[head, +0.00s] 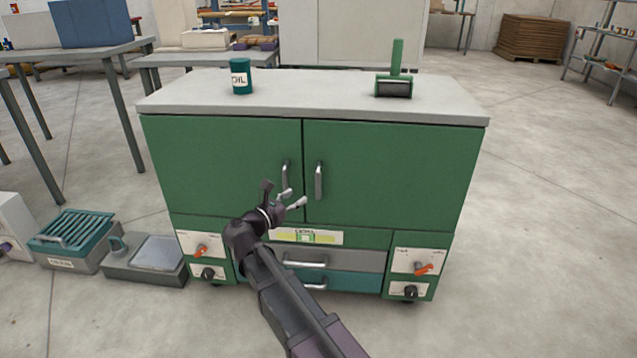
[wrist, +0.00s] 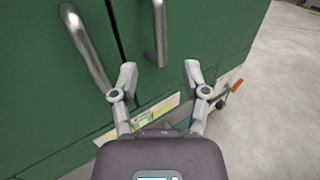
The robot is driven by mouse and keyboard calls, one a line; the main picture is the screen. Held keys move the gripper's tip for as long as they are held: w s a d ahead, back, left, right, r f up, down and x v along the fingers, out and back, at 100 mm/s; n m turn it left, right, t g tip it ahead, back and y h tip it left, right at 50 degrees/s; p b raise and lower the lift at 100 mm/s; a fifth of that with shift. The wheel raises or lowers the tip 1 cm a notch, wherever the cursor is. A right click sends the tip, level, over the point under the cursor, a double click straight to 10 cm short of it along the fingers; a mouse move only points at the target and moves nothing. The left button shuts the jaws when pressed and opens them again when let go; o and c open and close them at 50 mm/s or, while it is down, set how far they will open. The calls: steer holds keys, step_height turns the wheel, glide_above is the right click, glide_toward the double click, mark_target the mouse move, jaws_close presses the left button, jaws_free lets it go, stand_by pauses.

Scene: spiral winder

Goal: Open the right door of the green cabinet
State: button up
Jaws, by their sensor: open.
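The green cabinet (head: 392,205) stands ahead with a grey top. Its right door (head: 415,165) and left door (head: 220,160) both look shut, with a dark seam between them. The right door's upright metal handle (head: 319,181) is near the seam; it also shows at the top of the wrist view (wrist: 159,30). The left door's handle (head: 286,175) stands close beside it, and also shows in the wrist view (wrist: 86,45). My gripper (head: 297,198) is open and empty, in front of the lower part of the doors near the seam. In the wrist view its fingertips (wrist: 160,74) lie just below the right handle, apart from it.
A green oil can (head: 241,77) and a green-handled roller (head: 395,75) stand on the cabinet top. Below the doors are drawers (head: 340,260) and panels with orange knobs (head: 424,268). Grey and teal boxes (head: 75,240) sit at the left. The floor at the right is clear.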

mark_target(316, 183)
steer(key=x, duration=1)
jaws_close()
